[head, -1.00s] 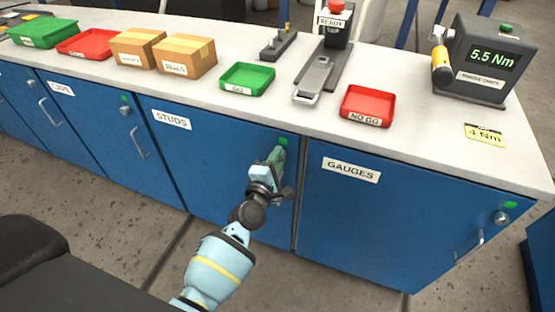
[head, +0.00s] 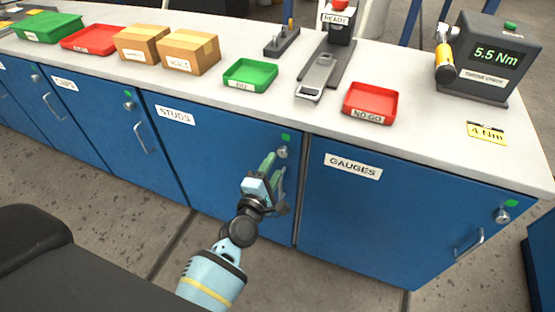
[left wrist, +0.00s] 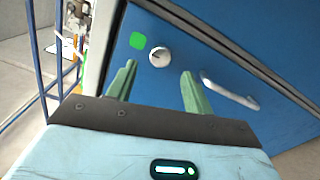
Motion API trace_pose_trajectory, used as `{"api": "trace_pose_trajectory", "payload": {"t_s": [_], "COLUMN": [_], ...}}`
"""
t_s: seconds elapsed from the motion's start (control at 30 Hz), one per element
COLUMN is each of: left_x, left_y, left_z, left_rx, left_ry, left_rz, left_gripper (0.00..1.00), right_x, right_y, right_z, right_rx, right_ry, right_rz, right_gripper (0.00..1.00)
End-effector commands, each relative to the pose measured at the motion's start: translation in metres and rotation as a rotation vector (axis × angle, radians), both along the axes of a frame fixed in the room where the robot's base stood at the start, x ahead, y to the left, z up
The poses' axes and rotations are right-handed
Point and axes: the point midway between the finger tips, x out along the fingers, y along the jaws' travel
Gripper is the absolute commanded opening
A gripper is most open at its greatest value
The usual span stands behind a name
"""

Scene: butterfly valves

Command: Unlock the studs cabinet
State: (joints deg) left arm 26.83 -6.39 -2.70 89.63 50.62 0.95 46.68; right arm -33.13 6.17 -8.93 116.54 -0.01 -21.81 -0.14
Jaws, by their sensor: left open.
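The studs cabinet (head: 210,150) has a blue door with a white "STUDS" label (head: 175,115). Its round silver lock (head: 282,153) sits near the door's upper right corner, under a small green marker (head: 286,138). In the left wrist view the lock (left wrist: 159,56) shows a dark slot, beside the green marker (left wrist: 138,41), with a silver handle (left wrist: 230,92) to the right. My left gripper (head: 269,163) is open with green fingers, just in front of and below the lock. In the wrist view the open fingers (left wrist: 157,80) are empty and apart from the lock. My right gripper is not in view.
The gauges cabinet (head: 390,215) adjoins on the right, with its own lock (head: 502,216) and green marker. The counter above holds a green tray (head: 250,75), a red "NO GO" tray (head: 369,104), boxes and a torque tester (head: 485,60). The floor in front is clear.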

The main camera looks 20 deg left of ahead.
Motion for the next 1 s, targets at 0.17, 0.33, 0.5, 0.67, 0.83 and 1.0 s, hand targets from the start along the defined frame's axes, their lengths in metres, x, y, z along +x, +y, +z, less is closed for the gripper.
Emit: {"api": "trace_pose_trajectory", "payload": {"t_s": [0.17, 0.33, 0.5, 0.67, 0.83, 1.0], "left_x": [-0.019, -0.025, -0.025, -0.025, -0.026, -0.055], "left_y": [0.0, 0.001, 0.001, 0.001, 0.001, 0.0], "left_z": [0.0, 0.0, 0.0, 0.0, -0.001, -0.014], "left_rx": [0.0, -0.001, -0.001, -0.001, 0.006, 0.161], "left_ry": [0.0, 0.0, 0.0, 0.0, 0.002, 0.056], "left_rz": [-0.001, -0.001, -0.001, -0.001, -0.002, -0.039], "left_gripper": [0.51, 0.51, 0.51, 0.51, 0.51, 0.51], "right_x": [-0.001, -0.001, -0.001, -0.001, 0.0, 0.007], "right_y": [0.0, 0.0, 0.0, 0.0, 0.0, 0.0], "right_z": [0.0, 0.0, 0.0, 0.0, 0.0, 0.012], "right_rx": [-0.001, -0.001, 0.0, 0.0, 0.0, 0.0], "right_ry": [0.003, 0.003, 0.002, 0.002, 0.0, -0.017], "right_rz": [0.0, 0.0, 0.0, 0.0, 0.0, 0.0], "right_gripper": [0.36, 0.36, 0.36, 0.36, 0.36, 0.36]}}
